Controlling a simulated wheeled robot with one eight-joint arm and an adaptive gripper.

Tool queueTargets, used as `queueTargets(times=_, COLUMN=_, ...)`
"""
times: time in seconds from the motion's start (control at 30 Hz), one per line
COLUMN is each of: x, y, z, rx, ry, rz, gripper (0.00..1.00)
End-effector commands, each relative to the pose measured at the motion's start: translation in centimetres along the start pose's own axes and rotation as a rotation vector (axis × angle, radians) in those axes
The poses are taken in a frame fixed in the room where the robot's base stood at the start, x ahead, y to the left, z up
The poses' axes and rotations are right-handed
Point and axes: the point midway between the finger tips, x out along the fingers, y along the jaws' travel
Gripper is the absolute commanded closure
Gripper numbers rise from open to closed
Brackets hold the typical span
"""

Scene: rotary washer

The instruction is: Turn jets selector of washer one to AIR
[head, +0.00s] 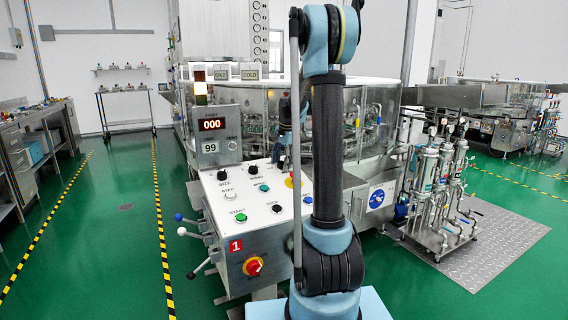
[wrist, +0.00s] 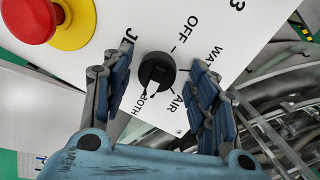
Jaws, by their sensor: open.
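The jets selector (wrist: 157,72) is a black knob on the white panel, seen close up in the wrist view. OFF, AIR, BOTH and a partly hidden word starting WA are printed around it. My gripper (wrist: 163,62) is open, with one finger on each side of the knob; visible gaps remain between the fingers and the knob. In the head view, washer one's control panel (head: 232,190) bears a red label 1 (head: 236,245). My arm hides the selector there, and my gripper cannot be made out clearly.
A red emergency button (wrist: 30,18) on a yellow base lies beside the knob in the wrist view. The head view shows several other knobs and buttons, a red-and-yellow rotary switch (head: 253,266), and levers (head: 190,232) on the panel's left side.

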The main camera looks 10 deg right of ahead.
Motion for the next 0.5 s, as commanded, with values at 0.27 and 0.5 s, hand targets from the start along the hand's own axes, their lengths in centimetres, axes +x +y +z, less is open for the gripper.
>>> queueTargets(times=0.27, x=0.0, y=0.0, z=0.0, rx=0.000, ry=0.000, rz=-0.001, gripper=0.90)
queueTargets(times=0.5, x=-0.1, y=0.3, z=-0.6, rx=-0.003, ry=0.002, rz=-0.001, gripper=0.90)
